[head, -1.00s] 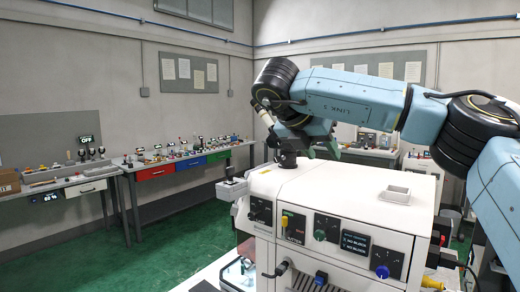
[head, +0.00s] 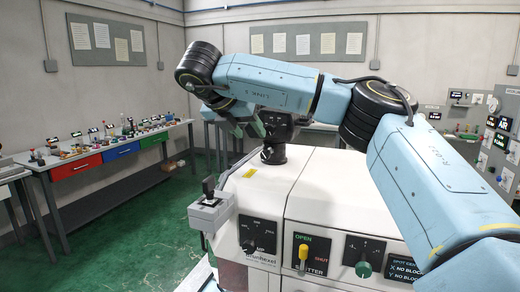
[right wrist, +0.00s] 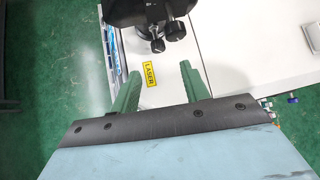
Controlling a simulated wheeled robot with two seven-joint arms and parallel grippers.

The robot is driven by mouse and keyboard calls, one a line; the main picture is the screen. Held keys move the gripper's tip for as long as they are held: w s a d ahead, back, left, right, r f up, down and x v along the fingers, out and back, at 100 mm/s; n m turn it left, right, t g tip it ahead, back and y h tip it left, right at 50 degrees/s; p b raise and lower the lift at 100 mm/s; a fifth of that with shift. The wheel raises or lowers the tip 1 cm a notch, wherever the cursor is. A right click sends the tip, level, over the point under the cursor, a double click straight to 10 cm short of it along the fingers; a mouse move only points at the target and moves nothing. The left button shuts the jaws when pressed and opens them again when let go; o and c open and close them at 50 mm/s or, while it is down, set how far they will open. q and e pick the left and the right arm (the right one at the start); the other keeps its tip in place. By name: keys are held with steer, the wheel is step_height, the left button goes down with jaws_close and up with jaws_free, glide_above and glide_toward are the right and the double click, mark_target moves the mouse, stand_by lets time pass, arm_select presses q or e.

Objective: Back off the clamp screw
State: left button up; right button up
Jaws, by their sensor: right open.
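A black fitting (head: 276,140) stands on top of the white machine (head: 320,180), on a short dark post. In the right wrist view it shows at the top edge (right wrist: 140,10), with two black knurled knobs (right wrist: 175,31) projecting from it. I cannot tell which knob is the clamp screw. My right gripper (right wrist: 160,70) has green fingers, spread apart with nothing between them. They point toward the knobs and are apart from them. In the head view the right gripper (head: 247,122) is beside the fitting, partly hidden. My left gripper is not in view.
A yellow LASER label (right wrist: 149,74) lies on the machine top below the knobs. A grey box (head: 211,211) with a black lever juts from the machine's left side. A workbench with coloured drawers (head: 122,151) stands at left; green floor lies between.

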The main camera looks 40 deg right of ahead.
mark_target(263, 152)
steer(key=x, duration=0.9)
steer(key=shift+w+d+f, duration=0.1)
steer(key=shift+w, duration=0.1)
steer(key=shift+w+d+f, duration=0.1)
steer(key=shift+d+f, duration=0.2)
steer(key=c, duration=1)
arm_select(q)
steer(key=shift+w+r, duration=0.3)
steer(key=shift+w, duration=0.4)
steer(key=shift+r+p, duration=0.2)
steer(key=shift+p, duration=0.25)
arm_select(e)
steer(key=shift+g, duration=0.3)
